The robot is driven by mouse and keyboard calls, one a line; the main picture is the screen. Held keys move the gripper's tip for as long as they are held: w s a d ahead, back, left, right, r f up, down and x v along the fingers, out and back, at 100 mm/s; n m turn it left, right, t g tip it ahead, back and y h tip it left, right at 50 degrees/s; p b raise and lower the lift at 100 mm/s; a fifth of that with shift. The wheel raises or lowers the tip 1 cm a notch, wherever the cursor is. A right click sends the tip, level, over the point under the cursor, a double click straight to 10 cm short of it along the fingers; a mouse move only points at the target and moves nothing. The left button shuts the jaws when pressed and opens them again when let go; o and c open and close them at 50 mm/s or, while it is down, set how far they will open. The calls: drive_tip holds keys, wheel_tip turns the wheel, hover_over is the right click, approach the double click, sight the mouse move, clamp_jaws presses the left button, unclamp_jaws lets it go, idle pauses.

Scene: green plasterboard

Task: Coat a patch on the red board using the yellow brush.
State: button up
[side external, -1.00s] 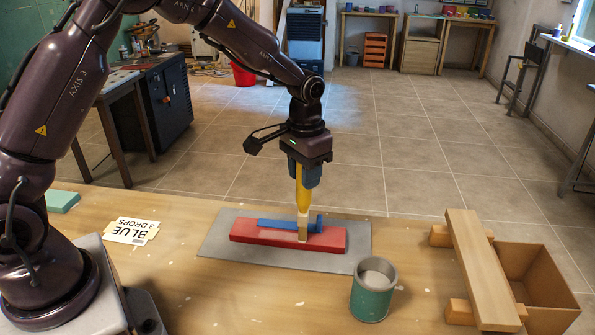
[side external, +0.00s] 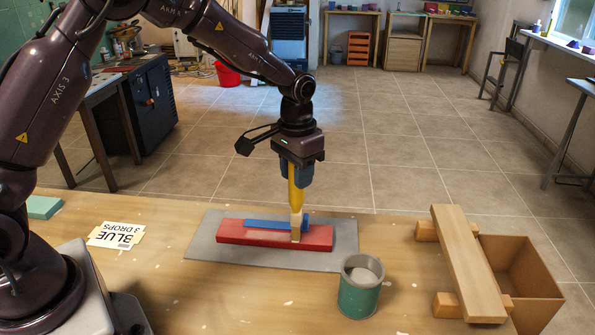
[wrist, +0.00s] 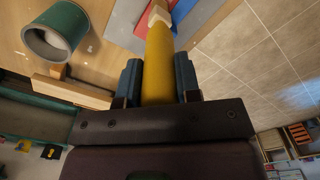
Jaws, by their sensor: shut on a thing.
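My gripper (side external: 296,178) is shut on the yellow brush (side external: 296,197), which points down with its pale bristle end on the red board (side external: 318,238). The wrist view shows the brush handle (wrist: 158,70) between the two fingers. The red board lies on a grey sheet (side external: 203,245) on the wooden table. A faint paler streak (side external: 268,236) shows on the board's top, left of the bristles. A blue bar-like piece (side external: 262,225) lies along the board's far side, partly behind the brush. Exact contact at the bristles is too small to confirm.
A green can (side external: 358,298) with pale contents stands front right of the board. A wooden plank on blocks (side external: 462,260) and an open brown box (side external: 525,268) are further right. A card reading "BLUE 3 DROPS" (side external: 117,236) and a green block (side external: 43,207) lie left.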

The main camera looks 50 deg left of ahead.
drive_tip(key=shift+s+a+r, duration=0.15)
drive_tip(key=shift+s+a, duration=0.3)
drive_tip(key=s+a, duration=0.8)
idle(1.8)
drive_tip(key=shift+s+a, duration=0.1)
idle(0.4)
